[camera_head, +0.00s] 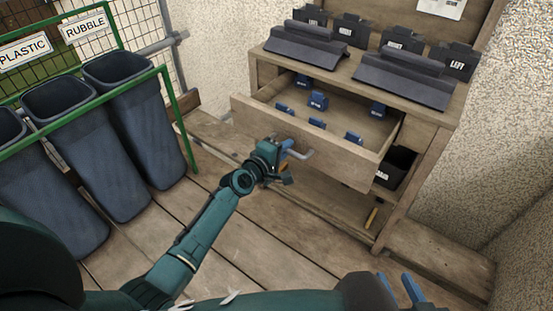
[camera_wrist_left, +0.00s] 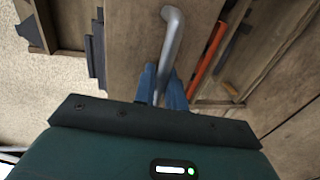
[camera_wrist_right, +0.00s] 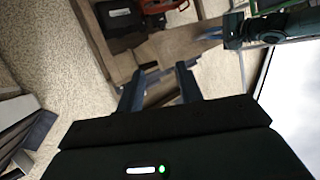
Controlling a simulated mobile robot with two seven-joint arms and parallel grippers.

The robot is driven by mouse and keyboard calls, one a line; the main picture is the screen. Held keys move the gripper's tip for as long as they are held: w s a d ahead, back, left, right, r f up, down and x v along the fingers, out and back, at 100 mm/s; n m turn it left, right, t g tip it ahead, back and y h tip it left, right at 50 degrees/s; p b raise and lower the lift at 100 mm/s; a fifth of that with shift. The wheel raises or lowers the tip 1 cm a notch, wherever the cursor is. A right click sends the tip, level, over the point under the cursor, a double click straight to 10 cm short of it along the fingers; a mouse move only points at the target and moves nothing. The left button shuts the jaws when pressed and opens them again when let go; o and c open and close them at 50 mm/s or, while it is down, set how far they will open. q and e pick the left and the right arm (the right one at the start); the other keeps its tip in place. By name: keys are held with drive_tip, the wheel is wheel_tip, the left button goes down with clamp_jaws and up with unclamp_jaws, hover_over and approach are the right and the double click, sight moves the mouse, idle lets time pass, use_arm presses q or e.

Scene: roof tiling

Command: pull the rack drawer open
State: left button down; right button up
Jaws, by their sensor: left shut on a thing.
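The rack drawer (camera_head: 330,143) is a wooden drawer pulled out from the rack (camera_head: 432,160), with several small blue items inside. Its grey bar handle (camera_head: 300,153) is on the front face. My left gripper (camera_head: 285,150) is at the handle; in the left wrist view its blue fingers (camera_wrist_left: 162,88) are closed around the grey bar (camera_wrist_left: 172,45). My right gripper (camera_head: 401,289) is at the bottom of the head view, away from the drawer. In the right wrist view its fingers (camera_wrist_right: 158,85) stand apart with nothing between them.
A black bin (camera_head: 396,167) is on the shelf right of the drawer. Blue-grey waste bins (camera_head: 130,120) in a green frame stand left. Wooden floor in front is open.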

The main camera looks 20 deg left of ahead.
use_arm(q)
drive_tip(key=shift+w+d, duration=0.1)
drive_tip(key=shift+w, duration=0.1)
drive_tip(key=c, duration=1.8)
unclamp_jaws()
drive_tip(key=shift+c, duration=0.2)
use_arm(e)
drive_tip(key=shift+s+d, duration=0.1)
drive_tip(key=shift+s, duration=0.25)
use_arm(q)
drive_tip(key=shift+s, duration=0.1)
drive_tip(key=shift+s+r, duration=0.1)
drive_tip(key=shift+s, duration=0.2)
drive_tip(key=p+v, duration=0.2)
drive_tip(key=v, duration=1)
drive_tip(key=shift+p, duration=0.3)
use_arm(e)
drive_tip(key=shift+w+a+f+g, duration=0.25)
drive_tip(key=shift+w+a+g, duration=0.1)
drive_tip(key=shift+a+g, duration=0.25)
use_arm(q)
drive_tip(key=shift+s, duration=0.15)
use_arm(e)
drive_tip(key=shift+d, duration=0.1)
